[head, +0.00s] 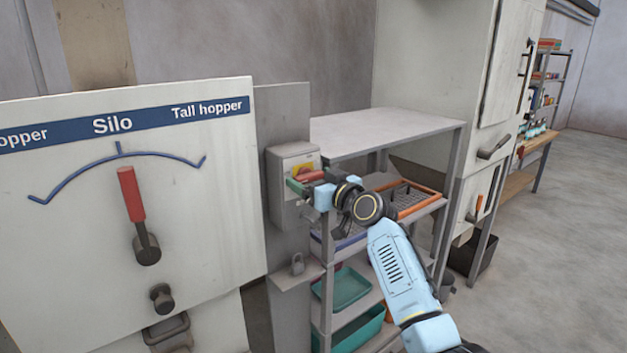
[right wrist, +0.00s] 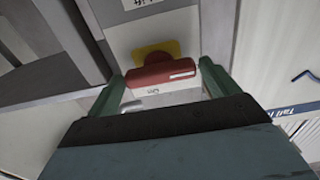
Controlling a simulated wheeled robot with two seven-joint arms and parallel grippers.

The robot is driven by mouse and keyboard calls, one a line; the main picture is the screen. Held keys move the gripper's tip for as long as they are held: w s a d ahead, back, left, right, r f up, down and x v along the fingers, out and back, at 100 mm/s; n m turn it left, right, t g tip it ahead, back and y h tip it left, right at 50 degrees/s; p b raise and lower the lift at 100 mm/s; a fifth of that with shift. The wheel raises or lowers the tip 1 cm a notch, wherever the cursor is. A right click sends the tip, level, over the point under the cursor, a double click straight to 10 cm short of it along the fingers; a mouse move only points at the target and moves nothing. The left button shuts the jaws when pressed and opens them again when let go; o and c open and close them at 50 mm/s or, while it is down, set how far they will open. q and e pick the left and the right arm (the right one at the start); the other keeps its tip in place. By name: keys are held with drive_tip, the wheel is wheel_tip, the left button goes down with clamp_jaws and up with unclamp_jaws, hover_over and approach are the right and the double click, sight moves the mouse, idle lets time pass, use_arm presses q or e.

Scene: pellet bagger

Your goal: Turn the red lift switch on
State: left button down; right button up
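The red lift switch (head: 311,176) is a red handle on a yellow plate on the front of a small grey box (head: 292,160), beside the lever panel. In the right wrist view the red handle (right wrist: 160,75) lies crosswise, with the yellow plate (right wrist: 156,50) behind it. My right gripper (head: 304,181) is at the box. Its green fingers (right wrist: 161,80) are wide apart, one near each end of the handle; whether they touch it I cannot tell. My left gripper is not in view.
A panel marked Silo and Tall hopper (head: 200,190) with a red-handled lever (head: 131,195) stands to the left. A metal shelf (head: 385,130) with trays and green bins (head: 350,287) stands right behind my arm. Open floor lies at right.

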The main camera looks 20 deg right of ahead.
drive_tip(key=c, duration=0.7)
drive_tip(key=shift+o, duration=0.2)
drive_tip(key=shift+m, duration=0.3)
drive_tip(key=m+p, duration=0.2)
drive_tip(key=m, duration=0.4)
drive_tip(key=m+p, duration=0.2)
drive_tip(key=m, duration=0.3)
drive_tip(key=shift+m, duration=0.4)
drive_tip(key=m+p, duration=0.2)
drive_tip(key=m, duration=0.3)
drive_tip(key=shift+d+f+m+p, duration=0.1)
drive_tip(key=shift+f+m+p, duration=0.05)
drive_tip(key=shift+m+p, duration=0.2)
drive_tip(key=o, duration=1)
